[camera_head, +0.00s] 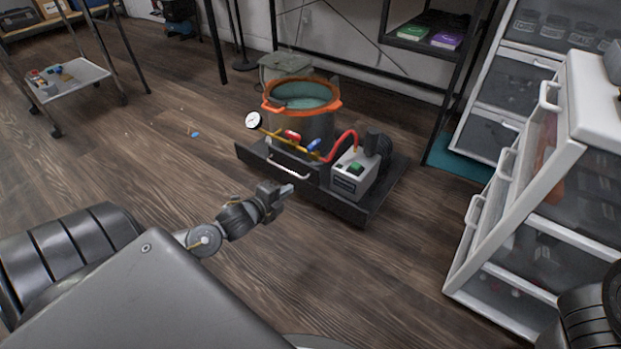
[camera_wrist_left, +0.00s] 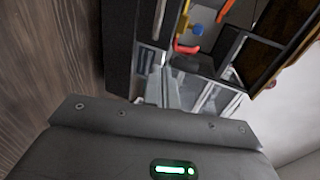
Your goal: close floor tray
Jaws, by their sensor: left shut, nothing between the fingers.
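The floor tray is a low black box on the wooden floor, its dark front (camera_head: 258,158) carrying a silver bar handle (camera_head: 288,169). The handle also shows in the left wrist view (camera_wrist_left: 160,18). I cannot tell how far the tray is pulled out. My left gripper (camera_head: 286,190) is shut and empty, low in front of the tray, just below the handle in the picture and seemingly apart from it. Its fingers (camera_wrist_left: 160,90) point toward the dark front in the left wrist view. My right gripper is out of view; only part of my right arm shows at the lower right.
A pot with an orange rim (camera_head: 302,96), a gauge (camera_head: 253,120) and a pump (camera_head: 354,172) with a red hose stand on the black box. White drawer cabinets (camera_head: 530,180) stand on the right. A cart (camera_head: 70,78) stands at the far left. Floor at left is mostly clear.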

